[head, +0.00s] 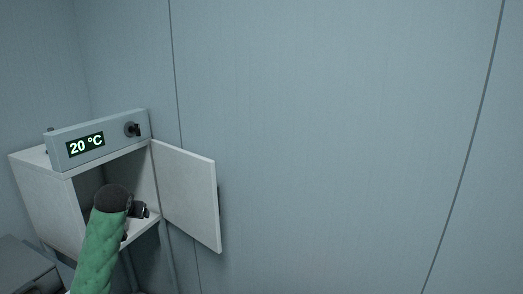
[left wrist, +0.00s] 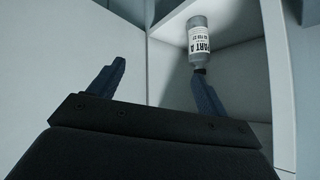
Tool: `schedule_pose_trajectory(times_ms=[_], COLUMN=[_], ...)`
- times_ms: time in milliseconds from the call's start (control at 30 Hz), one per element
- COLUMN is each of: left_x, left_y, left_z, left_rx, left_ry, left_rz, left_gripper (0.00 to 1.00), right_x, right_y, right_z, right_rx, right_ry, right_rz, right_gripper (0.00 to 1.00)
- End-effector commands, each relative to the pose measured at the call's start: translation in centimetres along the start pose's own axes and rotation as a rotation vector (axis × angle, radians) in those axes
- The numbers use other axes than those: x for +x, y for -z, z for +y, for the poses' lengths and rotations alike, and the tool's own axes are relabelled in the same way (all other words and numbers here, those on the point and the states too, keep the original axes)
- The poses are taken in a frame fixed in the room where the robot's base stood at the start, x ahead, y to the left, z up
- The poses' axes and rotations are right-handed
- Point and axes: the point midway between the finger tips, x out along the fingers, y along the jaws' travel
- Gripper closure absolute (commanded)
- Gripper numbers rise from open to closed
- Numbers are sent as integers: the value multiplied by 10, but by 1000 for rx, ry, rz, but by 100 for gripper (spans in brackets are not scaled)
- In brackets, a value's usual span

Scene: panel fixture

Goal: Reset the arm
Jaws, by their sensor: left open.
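My left arm, in a green sleeve, reaches up from the bottom left of the head view to the open cabinet. Its gripper (head: 141,211) is small and partly hidden there, at the cabinet's opening. In the left wrist view the left gripper (left wrist: 160,70) is open, its two blue fingers apart with nothing between them. A grey bottle (left wrist: 197,42) with a white "PART A" label stands on a pale shelf, appearing inverted in this view, just beyond the right-hand finger. I cannot tell whether they touch. The bottle cannot be made out in the head view. My right gripper is not in view.
The white cabinet (head: 45,196) has its door (head: 187,191) swung open to the right. A control panel (head: 108,138) reading "20 °C", with a dark knob (head: 132,129), sits on top. A dark grey box (head: 22,268) is at lower left. Plain wall panels fill the right.

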Motion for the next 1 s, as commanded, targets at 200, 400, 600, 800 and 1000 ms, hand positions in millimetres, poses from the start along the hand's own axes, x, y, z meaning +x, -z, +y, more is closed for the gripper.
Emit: schedule_pose_trajectory(times_ms=[200,400,600,800,1000], left_x=[-22,-46,-70,-96,-122], left_y=[-57,-130,-207,-282,-355], left_z=[63,122,168,204,233], left_rx=[80,137,165,175,174], left_ry=[-53,-120,-191,-260,-325], left_rz=[11,-10,-58,-125,-212], left_gripper=[23,23,23,23,23], right_x=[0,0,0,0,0], right_y=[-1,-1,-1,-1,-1], right_z=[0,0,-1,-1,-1], right_rx=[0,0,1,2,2], right_ry=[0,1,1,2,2], right_rz=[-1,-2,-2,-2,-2], right_gripper=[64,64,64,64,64])
